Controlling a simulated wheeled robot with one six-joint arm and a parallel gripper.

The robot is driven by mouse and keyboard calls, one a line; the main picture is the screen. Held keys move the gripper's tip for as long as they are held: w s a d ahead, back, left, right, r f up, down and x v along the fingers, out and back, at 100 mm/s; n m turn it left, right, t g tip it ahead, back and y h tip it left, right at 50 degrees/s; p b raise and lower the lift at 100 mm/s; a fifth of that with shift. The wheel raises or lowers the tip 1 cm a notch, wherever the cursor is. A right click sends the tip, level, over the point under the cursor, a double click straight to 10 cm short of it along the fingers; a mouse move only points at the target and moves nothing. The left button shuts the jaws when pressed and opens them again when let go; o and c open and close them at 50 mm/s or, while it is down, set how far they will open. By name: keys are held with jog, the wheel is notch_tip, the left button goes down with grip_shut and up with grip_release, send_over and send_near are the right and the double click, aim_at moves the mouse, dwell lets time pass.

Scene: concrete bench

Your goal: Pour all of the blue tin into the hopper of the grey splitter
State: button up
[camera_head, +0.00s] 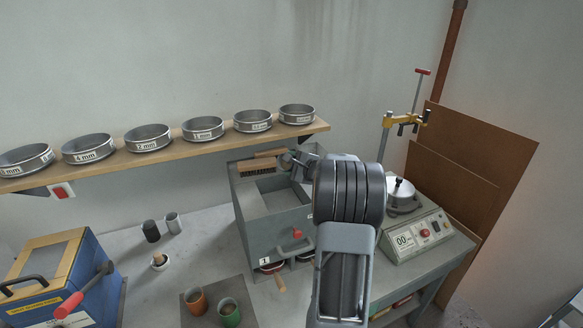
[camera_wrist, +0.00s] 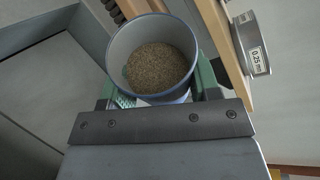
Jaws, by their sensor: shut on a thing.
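The grey splitter (camera_head: 257,228) stands on the bench at the centre of the head view, its hopper (camera_head: 280,186) open at the top. In the wrist view, my gripper (camera_wrist: 157,92) is shut on the blue tin (camera_wrist: 117,48), with green finger pads on both sides. The tin holds brown grains (camera_wrist: 160,68), level well below the rim. A grey sloped surface, apparently the hopper (camera_wrist: 45,85), shows at the left of the wrist view.
A brush (camera_head: 258,164) lies on the splitter's back edge. A shelf (camera_head: 95,168) with several sieves runs behind. Small cups (camera_head: 151,231) and a mat (camera_head: 190,292) with two cups are left. A blue box (camera_head: 62,275) stands front left, a sieve shaker (camera_head: 415,238) right.

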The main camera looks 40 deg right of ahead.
jog(key=shift+s+a+f+n+t+b, duration=0.1)
jog(key=shift+f+n+t+b, duration=0.45)
jog(key=shift+b, duration=2.55)
jog(key=shift+w+a+f+n+t+b, duration=0.15)
jog(key=shift+n+b, duration=0.85)
jog(key=shift+b, duration=2.15)
jog(key=shift+s+a+f+n+t+b, duration=0.15)
jog(key=shift+f+n+t+b, duration=0.4)
jog(key=shift+b, duration=2.55)
jog(key=shift+s+a+r+n+t+b, duration=0.15)
jog(key=shift+n+b, duration=0.5)
jog(key=shift+b, duration=1.05)
jog(key=shift+a+r+n+t+b, duration=0.2)
jog(key=shift+n+b, duration=0.5)
jog(key=shift+b, duration=0.95)
jog(key=shift+s+a+r+n+t+b, duration=0.15)
jog(key=shift+n+b, duration=0.5)
jog(key=shift+b, duration=1.05)
jog(key=shift+a+r+n+t+b, duration=0.2)
jog(key=shift+n+b, duration=0.3)
jog(key=shift+b, duration=0.6)
jog(key=shift+a+r+n+t+b, duration=0.15)
jog(key=shift+n+b, duration=0.35)
jog(key=shift+b, duration=0.55)
jog(key=shift+s+r+n+b, duration=0.2)
jog(key=shift+n+b, duration=0.3)
jog(key=shift+b, duration=0.25)
